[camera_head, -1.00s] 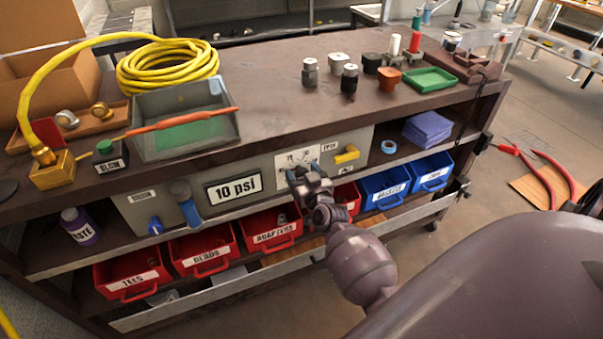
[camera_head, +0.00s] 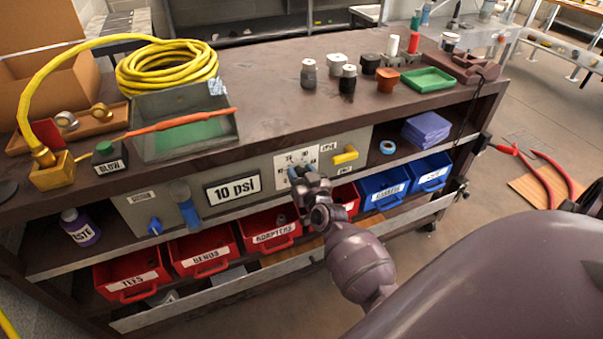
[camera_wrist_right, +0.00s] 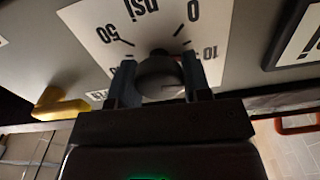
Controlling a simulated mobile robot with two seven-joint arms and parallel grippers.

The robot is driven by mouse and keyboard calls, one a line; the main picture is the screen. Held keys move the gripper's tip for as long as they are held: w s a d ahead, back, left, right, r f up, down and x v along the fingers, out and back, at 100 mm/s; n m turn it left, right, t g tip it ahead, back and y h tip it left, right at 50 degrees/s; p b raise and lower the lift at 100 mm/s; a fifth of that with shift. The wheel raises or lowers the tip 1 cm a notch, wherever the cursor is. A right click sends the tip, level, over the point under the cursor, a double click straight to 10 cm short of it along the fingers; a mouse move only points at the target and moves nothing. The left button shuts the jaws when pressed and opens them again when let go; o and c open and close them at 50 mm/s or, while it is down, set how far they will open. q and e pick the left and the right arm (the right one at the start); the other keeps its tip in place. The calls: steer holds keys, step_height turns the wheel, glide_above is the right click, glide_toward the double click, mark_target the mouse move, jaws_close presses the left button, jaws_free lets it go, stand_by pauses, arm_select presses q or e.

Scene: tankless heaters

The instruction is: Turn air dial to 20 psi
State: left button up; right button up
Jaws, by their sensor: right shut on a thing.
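The air dial is a dark round knob (camera_wrist_right: 160,77) on a white scale plate (camera_head: 297,157) on the grey front panel of the bench. In the right wrist view the plate (camera_wrist_right: 112,24) shows "psi", 0, 10 and 50; other marks are hidden. My right gripper (camera_head: 303,172) is at the dial, and in the right wrist view its two fingers (camera_wrist_right: 160,82) are shut on either side of the knob. The knob's pointer is hard to read. A sign (camera_head: 233,188) left of the dial reads "10 psi". My left gripper is not in view.
Red bins (camera_head: 270,232) and blue bins (camera_head: 384,190) sit on the shelf below. Yellow hose (camera_head: 168,68) and fittings lie on top.

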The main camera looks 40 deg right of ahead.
steer(key=shift+r+m, duration=0.15)
steer(key=shift+m, duration=0.45)
steer(key=m+p, duration=0.1)
steer(key=m, duration=0.1)
steer(key=shift+d+m, duration=0.1)
steer(key=shift+m, duration=0.3)
steer(key=m, duration=0.2)
steer(key=shift+m, duration=1.4)
steer(key=shift+d+f+m, duration=0.1)
steer(key=shift+f+m, duration=0.1)
steer(key=shift+m, duration=0.7)
